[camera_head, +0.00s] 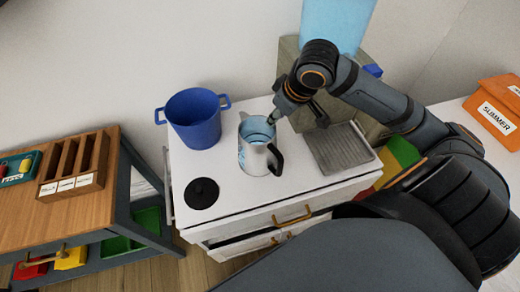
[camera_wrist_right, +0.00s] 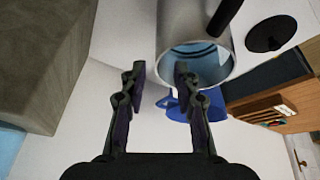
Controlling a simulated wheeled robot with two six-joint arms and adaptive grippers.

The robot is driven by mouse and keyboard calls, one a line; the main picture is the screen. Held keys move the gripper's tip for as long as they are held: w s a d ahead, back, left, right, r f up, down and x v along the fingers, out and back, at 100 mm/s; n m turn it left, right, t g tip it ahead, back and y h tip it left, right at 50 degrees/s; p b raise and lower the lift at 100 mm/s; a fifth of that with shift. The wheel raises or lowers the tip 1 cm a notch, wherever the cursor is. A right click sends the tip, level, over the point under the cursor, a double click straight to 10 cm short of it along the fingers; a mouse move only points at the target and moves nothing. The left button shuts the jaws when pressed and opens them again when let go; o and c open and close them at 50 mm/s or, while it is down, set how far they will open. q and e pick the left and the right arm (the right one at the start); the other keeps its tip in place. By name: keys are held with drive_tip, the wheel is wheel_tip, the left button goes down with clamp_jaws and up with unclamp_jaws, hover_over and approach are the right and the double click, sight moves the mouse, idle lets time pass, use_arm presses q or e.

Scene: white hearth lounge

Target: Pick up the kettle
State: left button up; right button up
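The kettle (camera_head: 253,158) is a silver jug with a black handle and a pale blue inside, upright and uncovered on the white stove top (camera_head: 240,193). In the right wrist view the kettle (camera_wrist_right: 180,25) is at the top, its open mouth facing the camera. In the wrist view my right gripper (camera_wrist_right: 162,74) is open, one finger overlapping the mouth and the other outside the wall. I cannot tell whether either touches. My left gripper is out of view.
A blue pot (camera_head: 194,120) stands left of the kettle. A black round lid-like disc (camera_head: 202,193) lies at the front left. A grey ridged sink (camera_head: 341,149) is on the right, with a grey-green block (camera_head: 288,70) behind. A wooden-topped cart (camera_head: 95,215) stands further left.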

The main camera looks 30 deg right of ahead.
drive_tip(key=shift+f, duration=0.2)
drive_tip(key=shift+b+x, duration=0.5)
drive_tip(key=shift+x, duration=2.1)
drive_tip(key=shift+w, duration=0.15)
drive_tip(key=shift+c, duration=0.2)
drive_tip(key=shift+r, duration=0.1)
clamp_jaws()
